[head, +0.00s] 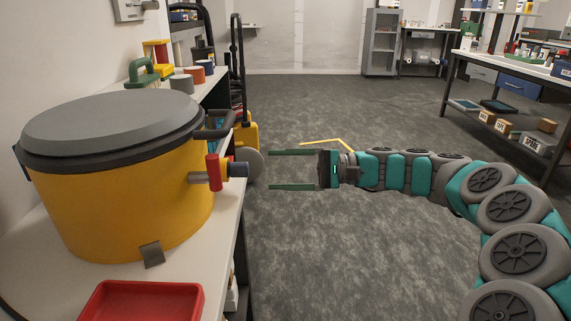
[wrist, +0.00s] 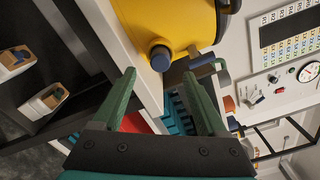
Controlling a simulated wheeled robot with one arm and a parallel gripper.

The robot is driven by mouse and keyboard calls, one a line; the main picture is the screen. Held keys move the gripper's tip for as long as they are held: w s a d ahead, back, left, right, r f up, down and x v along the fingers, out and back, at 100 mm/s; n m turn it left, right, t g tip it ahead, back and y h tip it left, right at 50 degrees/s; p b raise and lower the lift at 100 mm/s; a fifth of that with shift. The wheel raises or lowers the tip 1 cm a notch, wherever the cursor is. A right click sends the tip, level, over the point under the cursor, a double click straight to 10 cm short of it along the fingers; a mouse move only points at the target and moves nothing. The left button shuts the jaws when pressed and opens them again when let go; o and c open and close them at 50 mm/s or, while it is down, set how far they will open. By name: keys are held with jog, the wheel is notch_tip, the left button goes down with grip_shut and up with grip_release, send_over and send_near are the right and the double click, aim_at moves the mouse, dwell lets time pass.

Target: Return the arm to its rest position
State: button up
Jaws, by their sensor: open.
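My arm (head: 405,172) reaches in from the right in the head view, stretched out over the floor. My gripper (head: 292,169) is at its end, pointing left. Its two green fingers are wide apart with nothing between them. They point toward the side fitting with a red lever (head: 213,172) on the yellow pot (head: 120,210), and a gap shows between them and the pot body. In the wrist view the open fingers (wrist: 160,95) frame the pot's lower side and a dark blue round knob (wrist: 161,58).
The pot stands on a white bench (head: 60,285) at the left, behind a red tray (head: 140,300). A hand truck (head: 240,90) stands beyond it. A shelved table (head: 520,70) is at the back right. The grey floor (head: 350,105) between is mostly clear.

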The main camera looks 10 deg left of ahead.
jog(key=s+d+f+n+h, duration=0.2)
jog(key=s+h, duration=0.2)
jog(key=s, duration=0.6)
jog(key=s+d+f+n+h, duration=0.2)
jog(key=s+h, duration=0.1)
jog(key=s, duration=0.6)
jog(key=s+d+f+t+h, duration=0.1)
jog(key=s+d+f+h, duration=0.4)
jog(key=d, duration=0.7)
jog(key=s+d+f+t+h, duration=0.1)
jog(key=s+d+f+h, duration=0.4)
jog(key=s+d+f, duration=0.3)
jog(key=s+d, duration=0.3)
jog(key=d, duration=0.2)
jog(key=shift+f+m+t, duration=0.3)
jog(key=shift+f+m, duration=0.05)
jog(key=shift+m, duration=0.05)
